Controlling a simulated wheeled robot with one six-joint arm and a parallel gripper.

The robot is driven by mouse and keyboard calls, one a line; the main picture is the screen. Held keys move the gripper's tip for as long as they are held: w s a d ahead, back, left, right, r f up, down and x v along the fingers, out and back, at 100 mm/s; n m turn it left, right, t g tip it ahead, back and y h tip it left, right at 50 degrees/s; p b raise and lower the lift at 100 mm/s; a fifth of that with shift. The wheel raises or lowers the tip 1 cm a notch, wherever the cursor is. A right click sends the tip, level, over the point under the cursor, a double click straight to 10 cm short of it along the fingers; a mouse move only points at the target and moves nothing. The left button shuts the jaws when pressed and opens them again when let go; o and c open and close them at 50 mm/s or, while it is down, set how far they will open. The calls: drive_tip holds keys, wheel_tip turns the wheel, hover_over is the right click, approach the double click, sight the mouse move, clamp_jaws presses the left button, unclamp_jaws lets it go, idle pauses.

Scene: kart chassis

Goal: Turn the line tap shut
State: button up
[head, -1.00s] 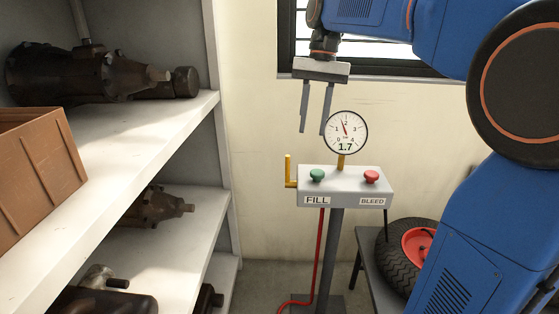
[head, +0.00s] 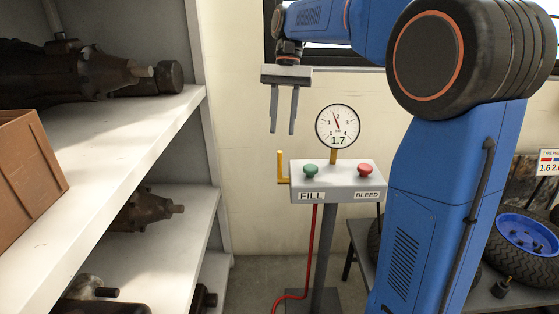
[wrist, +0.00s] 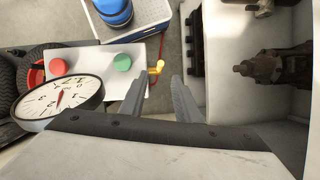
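The line tap (head: 281,168) is a yellow lever on the left side of the grey FILL/BLEED box (head: 340,191). Its handle points upward. In the wrist view the yellow tap (wrist: 156,70) shows beyond the fingertips, in the gap between them. My gripper (head: 282,131) is open and empty, fingers pointing down, above the tap and apart from it. Both fingers also show in the wrist view (wrist: 157,82). A round gauge (head: 338,126) above the box reads 1.7.
A green button (head: 310,169) and a red button (head: 365,170) sit on top of the box. A red hose (head: 311,250) runs down from it. White shelves (head: 150,130) with dark metal parts stand at left. A bench with tyres (head: 520,245) is at right.

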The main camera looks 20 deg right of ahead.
hover_over(280, 179)
wheel_tip(280, 179, down, 10)
drive_tip(key=shift+w+r, duration=0.1)
drive_tip(key=shift+r, duration=0.15)
clamp_jaws()
